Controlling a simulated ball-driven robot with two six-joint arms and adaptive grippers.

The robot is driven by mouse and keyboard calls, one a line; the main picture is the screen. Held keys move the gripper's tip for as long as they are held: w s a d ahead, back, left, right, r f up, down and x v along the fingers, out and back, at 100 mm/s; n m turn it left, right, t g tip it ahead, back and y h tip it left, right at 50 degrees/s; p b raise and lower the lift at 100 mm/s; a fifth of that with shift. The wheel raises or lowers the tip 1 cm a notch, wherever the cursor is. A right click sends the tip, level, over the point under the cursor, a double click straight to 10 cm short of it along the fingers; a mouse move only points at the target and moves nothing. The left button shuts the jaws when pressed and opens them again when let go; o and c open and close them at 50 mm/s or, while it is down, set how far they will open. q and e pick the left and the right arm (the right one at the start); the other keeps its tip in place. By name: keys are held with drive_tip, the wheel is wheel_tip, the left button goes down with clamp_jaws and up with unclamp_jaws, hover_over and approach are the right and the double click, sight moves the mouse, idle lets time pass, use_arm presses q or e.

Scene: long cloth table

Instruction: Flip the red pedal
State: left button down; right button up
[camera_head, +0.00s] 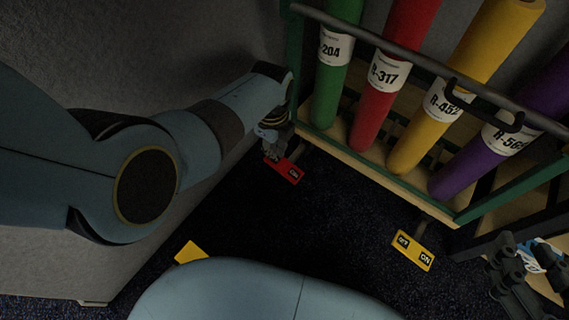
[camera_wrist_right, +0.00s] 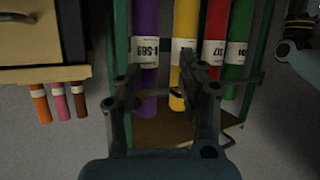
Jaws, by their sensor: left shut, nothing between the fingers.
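The red pedal (camera_head: 287,172) lies low at the foot of the rack, near the middle of the head view. Its "ON" label shows at its right end; its left end is partly covered by my left gripper. My left gripper (camera_head: 273,147) is shut and empty, just above or at that left end; I cannot tell whether it touches. My right gripper (camera_head: 518,270) is at the lower right of the head view, away from the red pedal. In the right wrist view its fingers (camera_wrist_right: 160,75) are spread apart with nothing between them. The red pedal cannot be made out there.
A yellow pedal (camera_head: 413,251) marked "OFF" and "ON" lies to the right. A yellow piece (camera_head: 190,253) shows at lower left. A green-framed rack (camera_head: 400,181) holds green, red, yellow and purple rolls behind the pedals. A grey wall (camera_head: 200,50) stands at left. Dark floor lies between.

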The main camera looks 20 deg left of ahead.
use_arm(q)
drive_tip(key=shift+f+b, duration=0.9)
drive_tip(key=shift+f, duration=0.5)
use_arm(e)
drive_tip(key=shift+s+f, duration=0.2)
drive_tip(key=shift+f, duration=0.35)
drive_tip(key=shift+s+f, duration=0.15)
drive_tip(key=shift+f, duration=0.4)
use_arm(q)
drive_tip(key=shift+r, duration=0.1)
use_arm(e)
drive_tip(key=shift+r, duration=0.1)
use_arm(q)
drive_tip(key=shift+w+r+p, duration=0.1)
drive_tip(key=shift+r+p, duration=0.75)
drive_tip(key=shift+r, duration=0.05)
wheel_tip(320, 180, up, 5)
drive_tip(key=p, duration=0.5)
drive_tip(key=shift+r, duration=0.15)
use_arm(e)
wheel_tip(320, 180, up, 8)
drive_tip(key=w, duration=0.2)
drive_tip(key=shift+t, duration=0.4)
